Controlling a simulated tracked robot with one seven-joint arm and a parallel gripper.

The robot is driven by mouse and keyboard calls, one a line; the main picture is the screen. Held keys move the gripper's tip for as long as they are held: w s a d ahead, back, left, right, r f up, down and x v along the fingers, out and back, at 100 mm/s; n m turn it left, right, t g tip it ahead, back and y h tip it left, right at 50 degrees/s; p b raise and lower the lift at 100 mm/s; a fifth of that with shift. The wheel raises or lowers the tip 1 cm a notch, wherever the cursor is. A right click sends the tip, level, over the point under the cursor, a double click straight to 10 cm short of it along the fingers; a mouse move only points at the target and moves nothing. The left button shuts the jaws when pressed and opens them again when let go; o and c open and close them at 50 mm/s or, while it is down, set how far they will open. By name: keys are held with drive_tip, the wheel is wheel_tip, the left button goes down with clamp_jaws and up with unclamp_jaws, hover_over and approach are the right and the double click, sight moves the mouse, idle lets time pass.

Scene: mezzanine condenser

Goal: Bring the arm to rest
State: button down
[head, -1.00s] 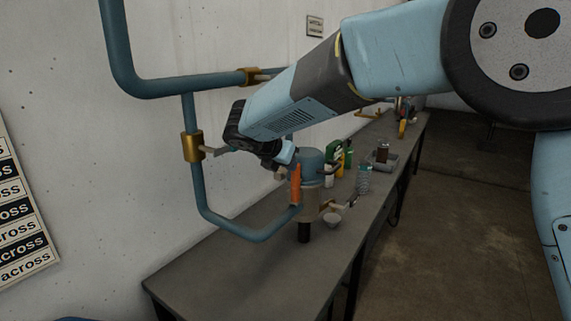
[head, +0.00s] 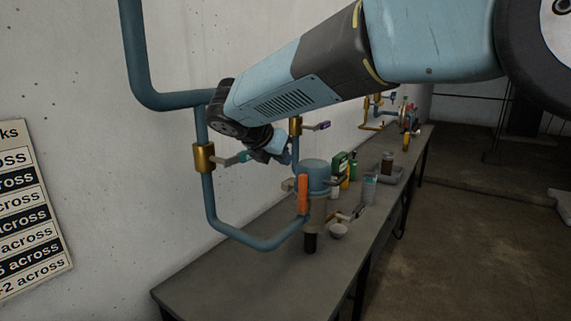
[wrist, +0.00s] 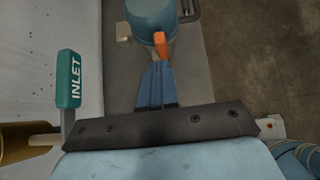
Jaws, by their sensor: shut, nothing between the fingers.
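My gripper (head: 284,157) is shut and empty, in the air in front of the wall pipework. In the wrist view its narrow blue fingers (wrist: 157,82) meet, and the orange handle (wrist: 161,42) of a blue-capped vessel shows beyond their tips. They appear apart from it, but the depth is hard to judge. In the head view my arm slants from the upper right down to the gripper, which is above and left of the vessel's blue cap (head: 316,172). A teal lever marked INLET (wrist: 69,80) is left of the gripper; its brass valve (head: 203,157) is on the blue pipe.
A purple-handled valve lever (head: 321,126) projects behind my arm. A size sign (head: 27,213) hangs at left. Open floor (head: 460,240) lies to the right.

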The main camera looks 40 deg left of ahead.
idle(0.6)
drive_tip(key=w+d+r+m+g+h, duration=0.1)
drive_tip(key=w+d+m, duration=0.2)
drive_tip(key=d, duration=0.5)
drive_tip(key=w+d+r+m, duration=0.2)
drive_tip(key=d+m, duration=0.2)
drive_tip(key=d, duration=0.5)
drive_tip(key=w+d+r+m+g+h, duration=0.1)
drive_tip(key=w+d+m, duration=0.2)
drive_tip(key=d, duration=0.5)
drive_tip(key=s+d+m+g, duration=0.25)
drive_tip(key=d+m, duration=0.65)
drive_tip(key=d, duration=1.1)
drive_tip(key=s+d+f+m+y, duration=0.1)
drive_tip(key=s+d+f+m, duration=0.2)
drive_tip(key=s+d+m, duration=0.5)
drive_tip(key=s+d+f+m, duration=0.4)
drive_tip(key=s+d+m, duration=0.4)
drive_tip(key=d+m, duration=0.1)
drive_tip(key=shift+s+d+f+y, duration=0.3)
drive_tip(key=shift+d+y, duration=0.1)
drive_tip(key=shift+d, duration=0.25)
